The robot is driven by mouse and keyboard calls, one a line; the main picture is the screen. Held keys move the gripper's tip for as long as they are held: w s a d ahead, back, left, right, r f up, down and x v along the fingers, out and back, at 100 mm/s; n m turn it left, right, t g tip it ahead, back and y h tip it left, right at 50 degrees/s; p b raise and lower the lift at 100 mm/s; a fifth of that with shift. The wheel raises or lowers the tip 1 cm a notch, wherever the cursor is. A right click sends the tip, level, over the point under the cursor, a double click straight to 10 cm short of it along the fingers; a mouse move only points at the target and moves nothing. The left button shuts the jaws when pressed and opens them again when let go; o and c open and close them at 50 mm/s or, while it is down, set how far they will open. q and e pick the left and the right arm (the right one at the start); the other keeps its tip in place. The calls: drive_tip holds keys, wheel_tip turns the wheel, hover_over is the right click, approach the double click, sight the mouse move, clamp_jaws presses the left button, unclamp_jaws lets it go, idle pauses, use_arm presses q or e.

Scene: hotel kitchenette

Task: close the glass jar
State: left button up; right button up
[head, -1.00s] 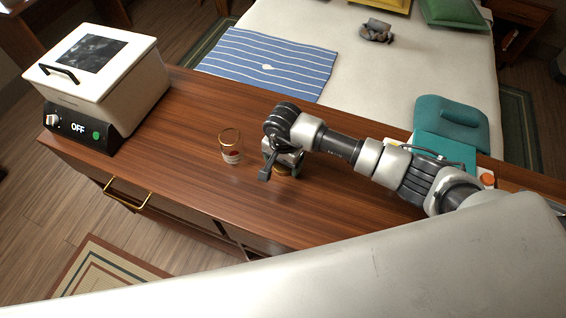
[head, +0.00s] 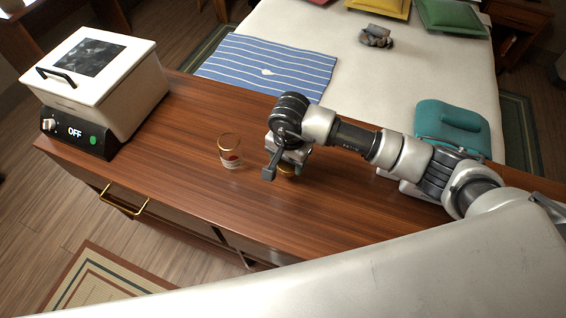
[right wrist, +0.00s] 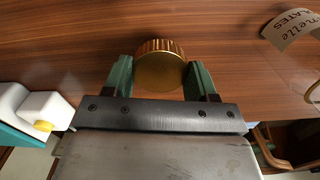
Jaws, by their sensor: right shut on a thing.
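My right gripper (head: 284,167) is just to the right of the jar in the head view. It is shut on a round, ribbed gold lid (right wrist: 160,66), with a green finger on each side. In the head view the gripper mostly hides the lid. I cannot tell whether the lid touches the counter. My left gripper is not in view.
A white fryer-like appliance (head: 103,85) marked OFF stands at the counter's left end. A striped blue cloth (head: 268,66) lies on the bed (head: 420,65) behind. A teal cushioned thing (head: 452,125) is at the right. The counter (head: 165,145) left of the jar is clear.

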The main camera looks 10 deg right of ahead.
use_arm(q)
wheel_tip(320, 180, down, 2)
drive_tip(key=shift+b, duration=0.9)
use_arm(e)
drive_tip(key=s+d+r, duration=0.5)
drive_tip(key=s+r, duration=0.1)
drive_tip(key=s, duration=0.2)
drive_tip(key=shift+s, duration=0.25)
